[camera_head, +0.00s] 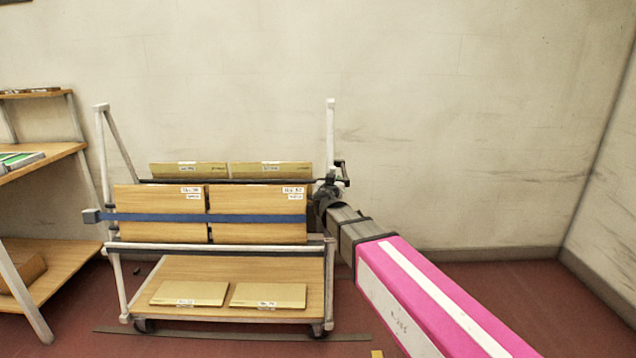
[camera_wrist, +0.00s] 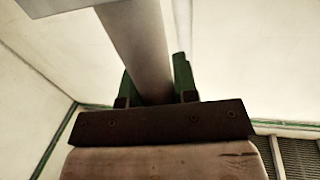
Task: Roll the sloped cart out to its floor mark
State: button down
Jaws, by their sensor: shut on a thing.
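The sloped cart (camera_head: 220,247) stands near the back wall, left of centre in the head view, with a white tube frame and dark casters. Two wooden boxes (camera_head: 257,204) lean on its slope behind a blue strap (camera_head: 150,218). Two flat cartons (camera_head: 188,293) lie on its lower deck. My gripper (camera_head: 331,190) is at the cart's right upright. In the wrist view, its green fingers (camera_wrist: 155,85) are shut on a pale post (camera_wrist: 138,45) of the cart. The exact contact is partly hidden. A small yellow patch (camera_head: 377,353) shows on the floor at the bottom edge; I cannot tell whether it is the mark.
A wooden shelf rack (camera_head: 60,262) stands close to the cart's left side. The wall (camera_head: 450,100) is behind the cart. A dark strip (camera_head: 230,336) lies on the red floor before the casters. Bare floor (camera_head: 530,290) shows at the right.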

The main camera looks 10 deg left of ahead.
jog(key=w+d, duration=0.2)
jog(key=d, duration=0.8)
jog(key=w+d, duration=0.3)
jog(key=d, duration=0.7)
jog(key=shift+d, duration=0.3)
jog(key=c, duration=0.9)
grip_release()
jog(key=shift+d, duration=0.2)
jog(key=shift+s+a, duration=0.1)
jog(key=s, duration=1)
jog(key=shift+s+d, duration=0.25)
jog(key=shift+s, duration=0.1)
